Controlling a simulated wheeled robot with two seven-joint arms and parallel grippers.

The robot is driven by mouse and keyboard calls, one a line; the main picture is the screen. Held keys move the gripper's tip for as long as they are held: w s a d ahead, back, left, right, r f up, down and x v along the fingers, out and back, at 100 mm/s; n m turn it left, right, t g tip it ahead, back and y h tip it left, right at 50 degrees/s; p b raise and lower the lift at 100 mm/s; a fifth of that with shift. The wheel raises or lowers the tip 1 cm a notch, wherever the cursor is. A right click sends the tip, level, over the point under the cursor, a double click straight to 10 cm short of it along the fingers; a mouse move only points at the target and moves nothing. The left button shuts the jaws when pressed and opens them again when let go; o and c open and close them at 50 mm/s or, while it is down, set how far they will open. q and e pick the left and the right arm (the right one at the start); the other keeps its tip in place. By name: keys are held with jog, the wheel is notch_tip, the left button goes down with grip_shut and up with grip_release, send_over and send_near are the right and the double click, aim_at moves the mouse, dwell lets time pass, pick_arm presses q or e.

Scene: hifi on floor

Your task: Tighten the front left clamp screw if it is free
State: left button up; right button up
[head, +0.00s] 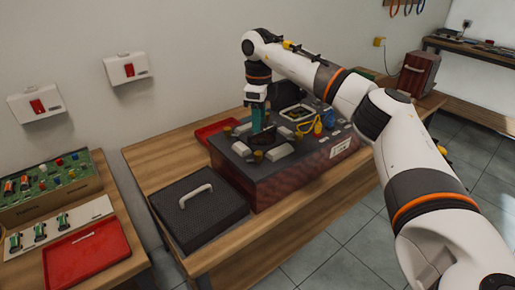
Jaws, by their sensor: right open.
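My left gripper is out of view.
A black case with a pale handle (196,197) sits left of the box on the bench (155,165). A red tray (214,130) lies behind. Yellow and blue cable loops (316,125) lie on the box's right. Another red tray (86,252) is at lower left.

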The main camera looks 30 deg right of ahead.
aim_at(258, 153)
notch_tip(258, 153, down, 10)
jog(key=shift+f+p, duration=0.2)
jog(key=shift+p, duration=0.45)
grip_shut()
jog(key=c, duration=1)
grip_release()
